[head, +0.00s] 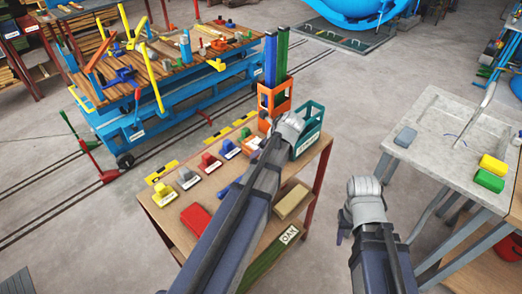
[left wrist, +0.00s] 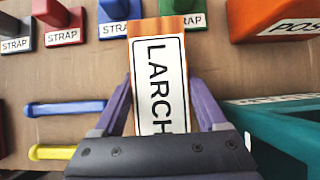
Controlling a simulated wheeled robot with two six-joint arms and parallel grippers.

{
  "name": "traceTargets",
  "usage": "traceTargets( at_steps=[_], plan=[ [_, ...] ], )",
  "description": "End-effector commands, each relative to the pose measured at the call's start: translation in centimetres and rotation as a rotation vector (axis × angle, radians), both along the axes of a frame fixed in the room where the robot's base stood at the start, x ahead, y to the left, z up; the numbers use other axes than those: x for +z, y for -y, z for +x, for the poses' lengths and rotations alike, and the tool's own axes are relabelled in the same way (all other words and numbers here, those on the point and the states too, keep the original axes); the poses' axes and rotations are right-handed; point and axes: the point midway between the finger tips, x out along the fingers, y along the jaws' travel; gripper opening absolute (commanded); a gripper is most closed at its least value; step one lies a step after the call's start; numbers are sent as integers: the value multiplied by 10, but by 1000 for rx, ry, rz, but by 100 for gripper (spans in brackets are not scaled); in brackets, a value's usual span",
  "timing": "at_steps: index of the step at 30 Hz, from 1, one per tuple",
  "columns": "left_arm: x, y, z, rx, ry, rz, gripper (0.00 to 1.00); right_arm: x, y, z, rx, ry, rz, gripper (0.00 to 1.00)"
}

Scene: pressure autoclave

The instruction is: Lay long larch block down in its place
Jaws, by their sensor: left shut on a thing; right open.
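The long larch block (left wrist: 158,75) is an orange-brown wooden piece with a white LARCH label. In the left wrist view it stands between the fingers of my left gripper (left wrist: 160,112), which is shut on it. Strap pieces and the table top show around it. In the head view my left gripper (head: 284,125) is over the back right part of the brown table (head: 238,205), and its arm hides most of the block. My right gripper (head: 345,230) is open and empty, right of the table. I cannot tell which spot is the block's place.
An orange post holder (head: 276,100) with tall blue and green posts and a teal crate (head: 309,130) stand at the table's back right. Several coloured strap pieces (head: 208,162) line the left edge. A red box (head: 195,218) and tan block (head: 293,200) lie nearer. A grey bench (head: 440,130) stands right.

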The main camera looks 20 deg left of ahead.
Motion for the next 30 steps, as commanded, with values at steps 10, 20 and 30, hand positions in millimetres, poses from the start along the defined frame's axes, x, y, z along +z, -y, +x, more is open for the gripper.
traceTargets(
  at_steps=[10,20,30],
  plan=[
    [51,0,0,0,0,1,0,51,0,0,0,0,0,50],
    [92,0,0,0,0,1,0,91,0,0,1,0,0,50],
    [86,0,0,0,0,1,0,86,0,0,1,0,0,50]
  ],
)
